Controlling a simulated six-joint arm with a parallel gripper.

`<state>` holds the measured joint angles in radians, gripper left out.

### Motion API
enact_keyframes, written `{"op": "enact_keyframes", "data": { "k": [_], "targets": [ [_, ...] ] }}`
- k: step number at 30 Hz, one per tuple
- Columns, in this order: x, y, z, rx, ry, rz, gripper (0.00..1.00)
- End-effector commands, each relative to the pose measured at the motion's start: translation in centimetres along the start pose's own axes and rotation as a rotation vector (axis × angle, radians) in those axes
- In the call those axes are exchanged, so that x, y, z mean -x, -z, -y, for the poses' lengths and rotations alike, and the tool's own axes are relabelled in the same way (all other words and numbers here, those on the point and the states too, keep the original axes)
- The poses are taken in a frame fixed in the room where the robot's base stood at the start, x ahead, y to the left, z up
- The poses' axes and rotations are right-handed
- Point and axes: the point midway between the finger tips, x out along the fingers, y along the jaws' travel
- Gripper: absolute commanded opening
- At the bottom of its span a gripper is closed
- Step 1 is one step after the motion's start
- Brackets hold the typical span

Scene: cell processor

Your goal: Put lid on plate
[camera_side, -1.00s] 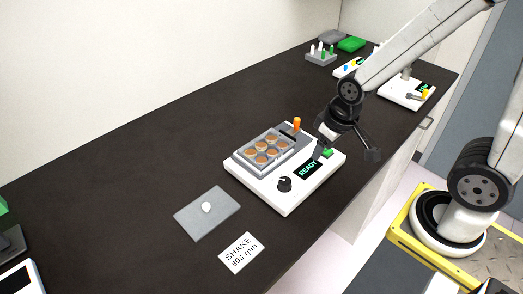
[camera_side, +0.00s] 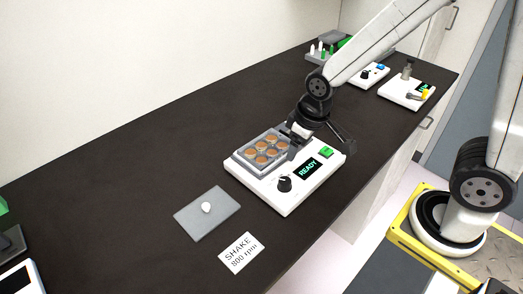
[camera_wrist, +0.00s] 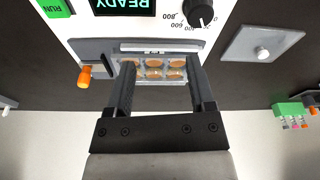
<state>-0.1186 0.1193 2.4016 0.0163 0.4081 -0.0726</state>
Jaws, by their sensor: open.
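The lid (camera_side: 221,217) is a flat grey square with a white knob, lying on the dark bench left of the shaker; it also shows in the wrist view (camera_wrist: 246,47). The plate (camera_side: 266,148) has several wells with orange-brown contents and sits uncovered on the white shaker (camera_side: 258,184); it also shows in the wrist view (camera_wrist: 154,70). My gripper (camera_side: 293,148) is at the plate's right end in the side view, above the shaker. In the wrist view its fingers (camera_wrist: 158,62) are apart and empty, with the plate seen between them.
The shaker has a black knob (camera_side: 284,184), a READY screen (camera_side: 308,170) and a green button (camera_side: 326,152). An orange-ended lever (camera_wrist: 85,76) shows in the wrist view. A "SHAKE 800 rpm" card (camera_side: 241,252) lies in front of the lid. The bench behind the lid is clear.

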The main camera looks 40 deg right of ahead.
Motion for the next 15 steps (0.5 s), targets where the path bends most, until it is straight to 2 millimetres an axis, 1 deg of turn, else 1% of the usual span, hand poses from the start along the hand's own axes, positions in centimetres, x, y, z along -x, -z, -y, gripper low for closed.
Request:
{"op": "enact_keyframes", "data": {
  "k": [1, 3, 5, 8, 9, 12, 15],
  "targets": [
    [-0.4, 1.3, 1.3, 0.053, 0.011, 0.007, 0.7],
    [-0.9, 3.0, 3.1, 0.126, 0.024, 0.015, 0.7],
    [-1.3, 4.5, 4.8, 0.193, 0.037, 0.021, 0.7],
    [-2.1, 6.5, 8.1, 0.302, 0.058, 0.032, 0.7],
    [-2.4, 7.3, 9.4, 0.345, 0.066, 0.037, 0.7],
    [-3.2, 8.6, 12.6, 0.441, 0.085, 0.047, 0.7],
    [-3.7, 9.5, 15.2, 0.518, 0.1, 0.053, 0.7]
  ]
}}
